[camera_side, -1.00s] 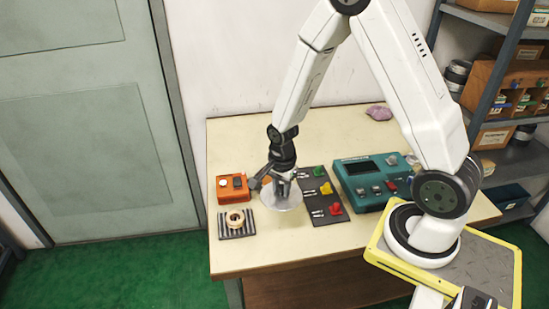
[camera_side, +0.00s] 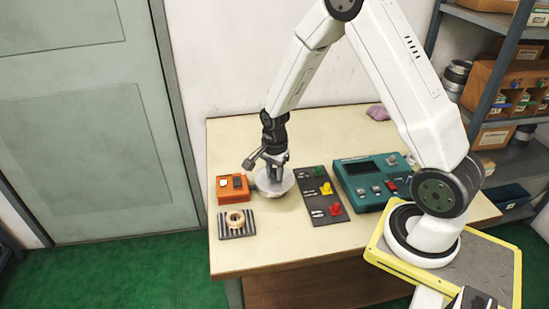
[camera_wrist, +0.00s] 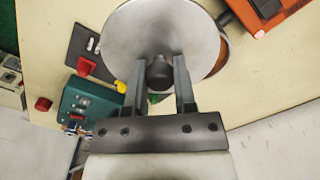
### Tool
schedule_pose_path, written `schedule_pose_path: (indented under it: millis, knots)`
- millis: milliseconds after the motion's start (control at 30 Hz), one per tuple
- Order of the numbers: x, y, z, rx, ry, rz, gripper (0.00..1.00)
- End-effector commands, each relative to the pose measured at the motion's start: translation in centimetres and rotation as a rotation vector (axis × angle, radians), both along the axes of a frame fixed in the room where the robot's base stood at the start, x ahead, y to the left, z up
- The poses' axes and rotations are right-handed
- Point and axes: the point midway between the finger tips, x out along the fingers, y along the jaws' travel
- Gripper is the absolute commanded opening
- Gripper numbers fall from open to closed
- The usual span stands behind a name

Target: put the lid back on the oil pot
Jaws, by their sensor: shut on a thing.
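The lid is a round silver-grey disc (camera_wrist: 130,35) with a dark knob (camera_wrist: 158,74), seen from above in the wrist view. My gripper (camera_wrist: 158,82) is shut on the knob, one finger on each side. In the side view, my gripper (camera_side: 274,170) is upright over the lid (camera_side: 280,188), left of the dark panel. A brownish curved edge (camera_wrist: 222,52), apparently the oil pot, shows past the lid's right side. The rest of the pot is hidden under the lid. I cannot tell whether the lid touches the pot or hangs just above it.
An orange box (camera_side: 232,197) with dark buttons stands close to the left of the lid. A striped pad (camera_side: 222,233) with a pale ring (camera_side: 235,219) lies in front. A dark panel (camera_side: 316,180) and a teal device (camera_side: 372,206) stand to the right.

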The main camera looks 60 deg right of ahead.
Motion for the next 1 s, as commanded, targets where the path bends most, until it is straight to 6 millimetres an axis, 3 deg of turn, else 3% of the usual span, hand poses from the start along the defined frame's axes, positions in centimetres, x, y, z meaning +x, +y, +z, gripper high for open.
schedule_pose_path:
  millis: [200,400,1000]
  knots:
    - [3.2,-3.4,0.7,-0.001,-0.002,-0.003,0.0]
    - [4.8,-5.6,1.2,0.0,-0.001,-0.001,0.0]
    - [5.4,-6.4,0.5,0.0,0.001,0.0,0.0]
